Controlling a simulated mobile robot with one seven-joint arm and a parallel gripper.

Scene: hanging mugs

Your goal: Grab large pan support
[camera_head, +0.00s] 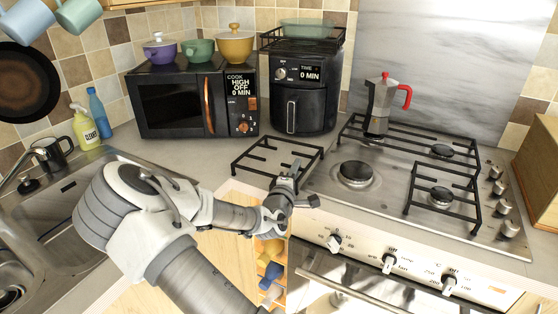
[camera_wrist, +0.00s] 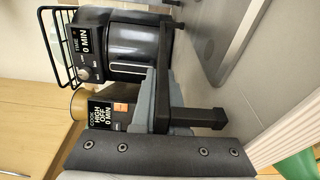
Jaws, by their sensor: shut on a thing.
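The large pan support (camera_head: 294,143) is a black square metal grate in the head view. It is off the left burner and over the counter to the left of the stove. My gripper (camera_head: 289,179) is shut on its near right part. In the wrist view, a black bar of the pan support (camera_wrist: 205,117) runs between my gripper's fingers (camera_wrist: 160,108). I cannot tell how far the grate is above the counter.
The left burner (camera_head: 356,174) is bare. A moka pot (camera_head: 381,105) stands on the back grate, and a smaller grate (camera_head: 443,200) covers the right burner. A microwave (camera_head: 185,100) and a black air fryer (camera_head: 305,95) stand behind. The sink (camera_head: 70,205) is at left.

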